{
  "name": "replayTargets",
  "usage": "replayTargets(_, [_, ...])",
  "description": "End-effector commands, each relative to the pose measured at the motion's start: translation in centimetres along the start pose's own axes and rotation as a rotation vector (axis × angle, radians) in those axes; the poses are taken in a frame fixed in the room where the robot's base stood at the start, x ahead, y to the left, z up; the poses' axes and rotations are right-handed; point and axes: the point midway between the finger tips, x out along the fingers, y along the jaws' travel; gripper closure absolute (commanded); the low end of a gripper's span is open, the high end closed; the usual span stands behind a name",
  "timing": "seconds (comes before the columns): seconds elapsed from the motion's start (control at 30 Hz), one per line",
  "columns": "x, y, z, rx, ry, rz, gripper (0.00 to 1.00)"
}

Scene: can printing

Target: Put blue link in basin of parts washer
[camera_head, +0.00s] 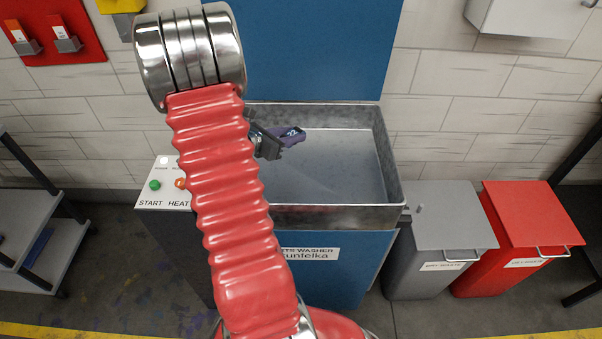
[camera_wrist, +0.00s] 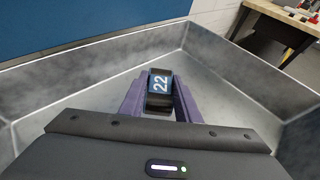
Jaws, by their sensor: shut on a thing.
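The blue link (camera_wrist: 159,84) looks like a small dark block with a bluish face marked "22". My gripper (camera_wrist: 160,92) has purple fingers, and they are shut on its two sides. In the head view my gripper (camera_head: 291,134) is over the back left part of the parts washer's basin (camera_head: 335,180), with the link mostly hidden. The basin is an open grey metal tub; its walls and floor also show around my fingers in the wrist view (camera_wrist: 215,95). No other item shows on its visible floor. The gap between link and floor is hard to judge.
A blue panel (camera_head: 320,50) stands behind the basin. A control panel with START and HEAT buttons (camera_head: 163,195) is at its left. A grey bin (camera_head: 437,235) and a red bin (camera_head: 525,225) stand to the right. A grey shelf cart (camera_head: 28,215) is far left.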

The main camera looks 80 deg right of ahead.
Motion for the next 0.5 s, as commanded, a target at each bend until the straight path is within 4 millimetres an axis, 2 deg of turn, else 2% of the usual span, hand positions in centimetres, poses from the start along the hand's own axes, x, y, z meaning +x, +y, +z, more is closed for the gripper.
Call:
replayTargets(0.17, [0.1, 0.0, -0.4, -0.001, 0.001, 0.000, 0.94])
replayTargets(0.5, [1.7, 0.1, -4.4, -0.004, 0.001, 0.001, 0.94])
